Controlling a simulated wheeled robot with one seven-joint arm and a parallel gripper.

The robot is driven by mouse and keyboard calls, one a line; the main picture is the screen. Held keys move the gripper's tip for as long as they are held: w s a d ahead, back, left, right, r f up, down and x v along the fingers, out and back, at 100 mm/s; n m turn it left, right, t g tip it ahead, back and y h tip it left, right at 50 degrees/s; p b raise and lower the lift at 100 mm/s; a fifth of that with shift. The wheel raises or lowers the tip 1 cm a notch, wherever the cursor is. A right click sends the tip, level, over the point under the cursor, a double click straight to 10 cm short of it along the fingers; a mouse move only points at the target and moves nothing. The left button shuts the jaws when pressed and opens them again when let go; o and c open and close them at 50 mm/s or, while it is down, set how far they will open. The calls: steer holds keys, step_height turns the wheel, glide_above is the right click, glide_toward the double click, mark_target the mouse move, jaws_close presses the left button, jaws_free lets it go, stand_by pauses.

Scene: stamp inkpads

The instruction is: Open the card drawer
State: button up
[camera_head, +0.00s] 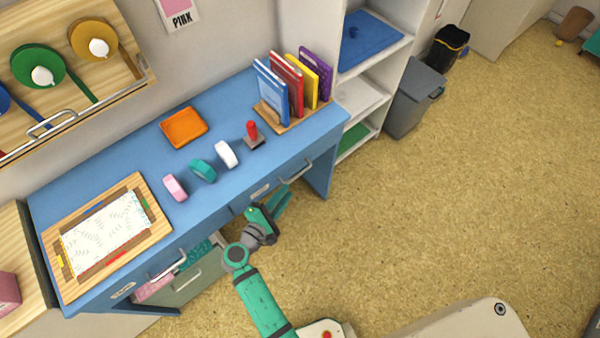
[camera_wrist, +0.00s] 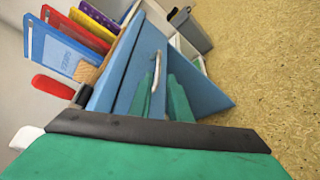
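The blue desk (camera_head: 101,172) has a right drawer with a silver bar handle (camera_head: 296,172) and a small label (camera_head: 260,191). A left drawer has another silver handle (camera_head: 167,265) and a label (camera_head: 122,291). The labels are too small to read, so I cannot tell which is the card drawer. Both drawers look shut. My gripper (camera_head: 284,197) is in front of the right drawer, just short of its handle. In the wrist view my gripper (camera_wrist: 161,97) has its two green fingers apart and empty, with the handle (camera_wrist: 156,80) lined up between them; contact is unclear.
A grey bin (camera_head: 195,285) with pink and teal contents stands under the desk's left part. A red-handled stamp (camera_head: 252,131), coloured rolls, an orange tray (camera_head: 184,127) and books (camera_head: 285,85) sit on top. Floor (camera_head: 430,190) at the right is clear.

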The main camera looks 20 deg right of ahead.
mark_target(298, 176)
steer(key=x, duration=1.1)
steer(key=shift+r, duration=0.25)
jaws_close()
